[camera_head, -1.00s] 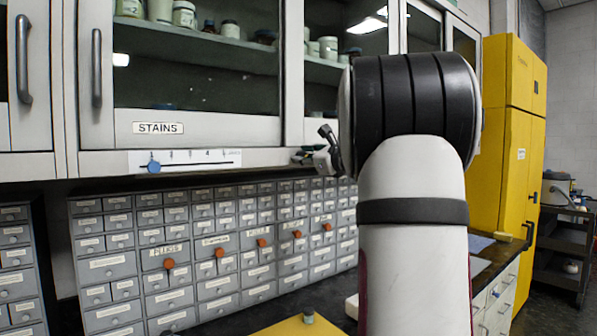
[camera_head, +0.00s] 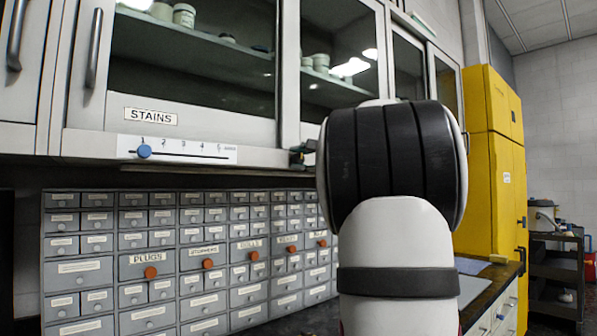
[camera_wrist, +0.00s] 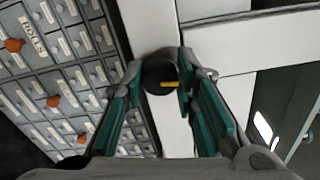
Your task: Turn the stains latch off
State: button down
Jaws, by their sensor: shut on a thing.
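The stains cabinet, with its "STAINS" label (camera_head: 151,116), shows at the left in the head view. In the wrist view, a round black knob (camera_wrist: 159,76) with a yellow bar sits on the cabinet's pale lower frame. It appears to be the latch. The yellow bar lies nearly level in that picture. My gripper (camera_wrist: 159,69) has its green-padded fingers on either side of the knob and is shut on it. In the head view, only a dark bit of my gripper (camera_head: 300,156) shows below the cabinet, and my arm hides the rest.
A numbered scale with a blue slider knob (camera_head: 144,151) is under the label. Grey drawers (camera_head: 85,270) with orange knobs stand below the cabinet. A yellow cabinet (camera_head: 492,150) stands at the right. The cabinet's glass doors look shut.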

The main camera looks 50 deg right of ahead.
jog(key=shift+f+n+b, duration=0.15)
jog(key=shift+n+b, duration=0.7)
jog(key=shift+n, duration=0.25)
jog(key=c, duration=1.3)
grip_release()
jog(key=v, duration=1.2)
